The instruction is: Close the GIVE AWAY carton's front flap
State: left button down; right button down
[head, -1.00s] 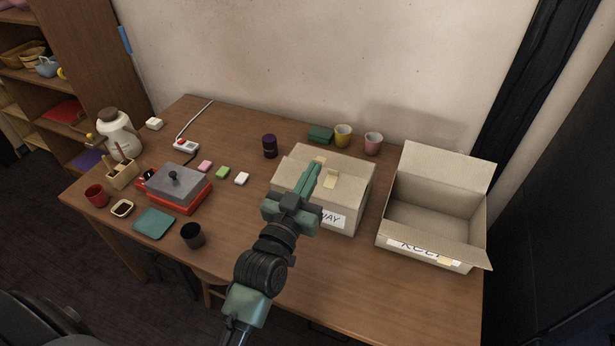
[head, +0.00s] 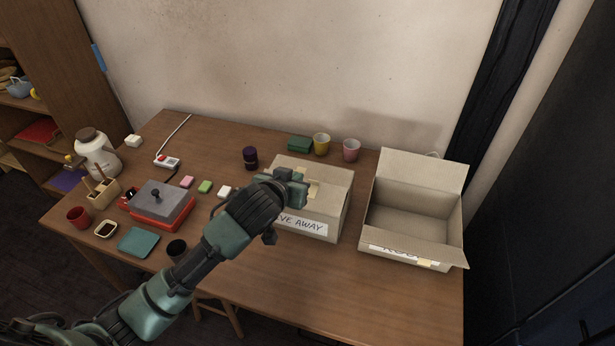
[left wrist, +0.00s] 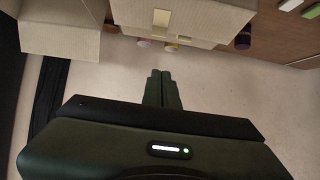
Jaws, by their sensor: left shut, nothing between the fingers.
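The GIVE AWAY carton (head: 340,205) stands on the table with its label on the front wall. Its top looks covered by flaps lying about flat, with tan tape pieces on it. My arm hides part of the top's left side, so I cannot tell whether the front flap lies fully down. My left gripper (head: 292,186) is at the carton's top, seen foreshortened; I cannot tell whether it touches. In the left wrist view the gripper's fingers (left wrist: 161,76) are together and empty, with the carton (left wrist: 190,14) beyond them. My right gripper is not in view.
An open carton (head: 412,222) stands close on the right, its flaps spread. Behind are a yellow cup (head: 321,144), a pink cup (head: 351,150) and a green box (head: 299,144). A dark jar (head: 250,157) and a red-grey device (head: 158,203) are left.

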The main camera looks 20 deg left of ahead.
pick_arm(q)
jog(key=p, duration=0.1)
send_over(309, 180)
jog(key=s, duration=0.4)
notch_tip(309, 180, down, 5)
jog(key=f, duration=0.1)
jog(key=w+f+p, duration=0.1)
jog(key=f, duration=0.1)
jog(key=shift+w+d, duration=0.15)
jog(key=shift+w, duration=0.05)
jog(key=shift+w+f, duration=0.1)
jog(key=shift+f, duration=0.4)
jog(key=shift+w+f+b, duration=0.55)
jog(key=shift+f+b, duration=0.05)
jog(key=shift+b, duration=0.05)
jog(key=shift+w+f, duration=0.2)
jog(key=shift+w, duration=0.25)
